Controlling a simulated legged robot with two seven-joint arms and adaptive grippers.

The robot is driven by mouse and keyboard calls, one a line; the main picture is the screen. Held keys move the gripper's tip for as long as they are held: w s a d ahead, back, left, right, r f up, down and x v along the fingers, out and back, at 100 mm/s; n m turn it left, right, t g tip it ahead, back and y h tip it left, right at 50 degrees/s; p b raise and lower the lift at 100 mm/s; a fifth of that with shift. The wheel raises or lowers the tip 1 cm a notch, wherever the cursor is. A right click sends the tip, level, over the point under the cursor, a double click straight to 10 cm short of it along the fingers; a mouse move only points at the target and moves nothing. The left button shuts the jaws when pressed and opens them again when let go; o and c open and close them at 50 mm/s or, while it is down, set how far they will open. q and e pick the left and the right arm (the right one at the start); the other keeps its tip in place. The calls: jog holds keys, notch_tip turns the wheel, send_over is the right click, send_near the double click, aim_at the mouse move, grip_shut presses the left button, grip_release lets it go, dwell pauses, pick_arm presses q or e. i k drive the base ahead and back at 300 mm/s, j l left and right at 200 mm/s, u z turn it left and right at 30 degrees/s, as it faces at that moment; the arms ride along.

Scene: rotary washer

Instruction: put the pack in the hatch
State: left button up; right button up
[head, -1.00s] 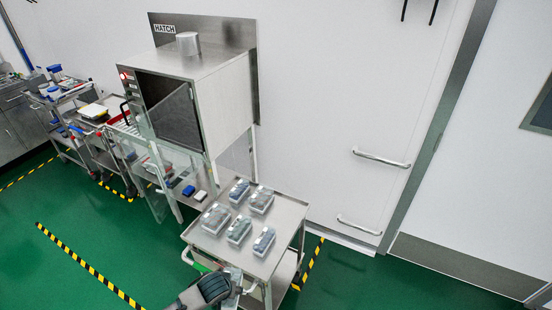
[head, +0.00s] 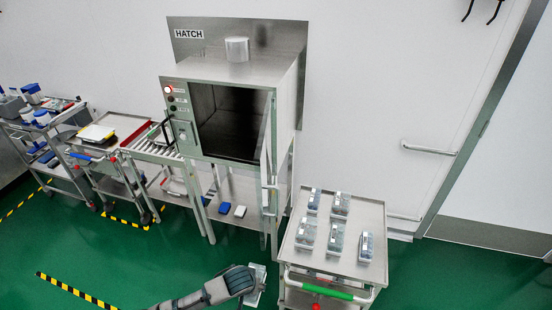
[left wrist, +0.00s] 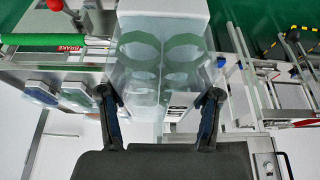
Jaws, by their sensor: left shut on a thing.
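The hatch (head: 228,122) is a steel box on legs against the wall under a HATCH sign. Its door (head: 268,150) stands open, swung out at the right side, and the inside looks dark and empty. My left gripper (head: 246,281) is low in front of the hatch, left of the cart. It is shut on a pack (head: 258,284), a clear box whose far end sticks out. In the left wrist view the pack (left wrist: 140,70) sits between both fingers (left wrist: 160,97), see-through with greenish rings. My right gripper is not in view.
A steel cart (head: 290,255) with a green handle stands right of the hatch and carries several similar packs (head: 335,238). A roller conveyor (head: 152,150) and loaded trolleys (head: 85,150) stand to the left. Green floor (head: 110,260) in front is clear.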

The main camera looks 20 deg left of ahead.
aim_at(243, 136)
jog(key=i+j+z, duration=0.15)
jog(key=j, duration=0.5)
jog(key=i+j+z, duration=0.15)
jog(key=j, duration=0.55)
jog(key=i+j+z, duration=0.15)
jog(key=j, duration=0.55)
jog(key=j+z, duration=0.1)
jog(key=j, duration=0.55)
jog(key=i, duration=0.05)
